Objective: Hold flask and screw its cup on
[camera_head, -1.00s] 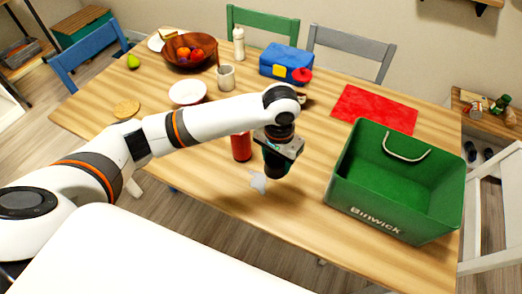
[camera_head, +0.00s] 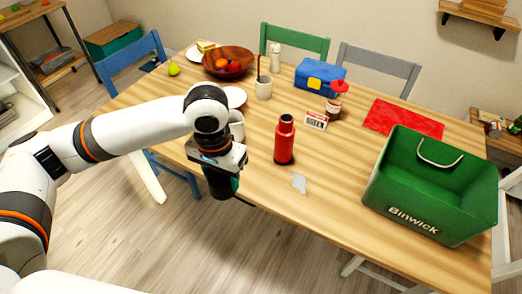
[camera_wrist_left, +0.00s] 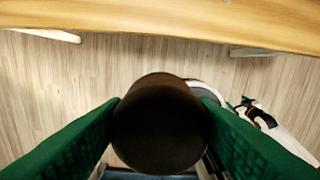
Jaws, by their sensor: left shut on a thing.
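The red flask (camera_head: 285,140) stands upright on the table, with a narrower top, to the right of my left gripper. My left gripper (camera_head: 221,183) is beyond the table's front edge, above the floor. Its green fingers are shut on a dark round cup (camera_wrist_left: 158,125), which fills the middle of the left wrist view; the cup also shows below the gripper in the head view (camera_head: 219,190). A white arm with small green tips, apparently my right gripper (camera_wrist_left: 246,104), shows at the right of the wrist view, too small to read its jaws.
A green bin (camera_head: 430,185) stands at the table's right, by a red mat (camera_head: 404,118). A grey patch (camera_head: 299,183) lies before the flask. A small box (camera_head: 316,120) and a red-topped jar (camera_head: 336,105) stand behind it. The front middle is clear.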

